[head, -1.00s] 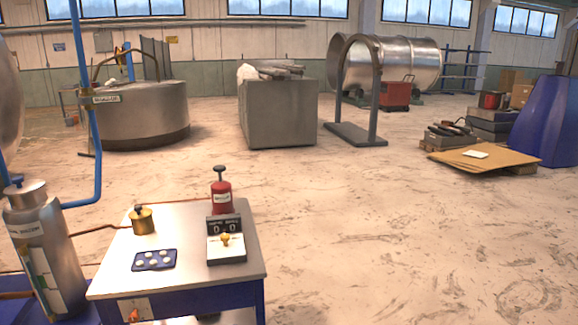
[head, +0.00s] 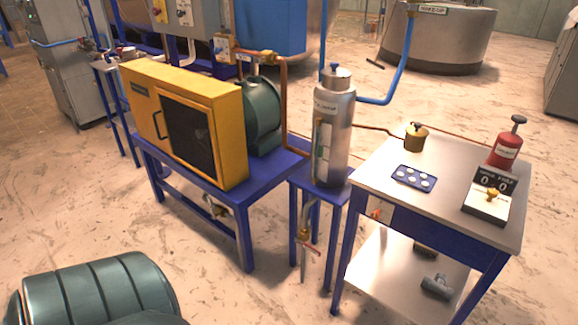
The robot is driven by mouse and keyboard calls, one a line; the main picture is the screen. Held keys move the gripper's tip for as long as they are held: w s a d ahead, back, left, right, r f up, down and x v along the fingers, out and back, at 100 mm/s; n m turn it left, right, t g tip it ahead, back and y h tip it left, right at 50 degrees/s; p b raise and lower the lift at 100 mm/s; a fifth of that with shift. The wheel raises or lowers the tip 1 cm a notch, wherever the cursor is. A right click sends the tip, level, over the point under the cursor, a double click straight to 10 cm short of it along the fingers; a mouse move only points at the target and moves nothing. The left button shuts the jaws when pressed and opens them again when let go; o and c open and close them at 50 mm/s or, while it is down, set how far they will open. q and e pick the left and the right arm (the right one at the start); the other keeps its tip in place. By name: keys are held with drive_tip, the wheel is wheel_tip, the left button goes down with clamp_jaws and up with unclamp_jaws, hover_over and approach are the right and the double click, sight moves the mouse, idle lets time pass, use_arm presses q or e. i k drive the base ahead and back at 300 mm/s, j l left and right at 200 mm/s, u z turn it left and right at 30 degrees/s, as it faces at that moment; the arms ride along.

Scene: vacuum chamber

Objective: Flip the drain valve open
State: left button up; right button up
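A silver cylinder (head: 333,130) stands upright on a small blue stand (head: 318,180). Below it a pipe runs down to a small brass valve with a thin reddish lever (head: 305,241); it looks like a drain valve. The lever is small, and I cannot tell whether the valve is open or closed. Another small brass-coloured fitting (head: 216,207) hangs under the blue bench. Neither of my grippers is in view.
A yellow machine (head: 185,120) and a green tank (head: 262,115) sit on the blue bench. A ribbed green object (head: 95,290) fills the lower left. Open floor lies in front of the bench.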

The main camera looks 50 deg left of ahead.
sight(308, 247)
drive_tip(key=u, duration=1.35)
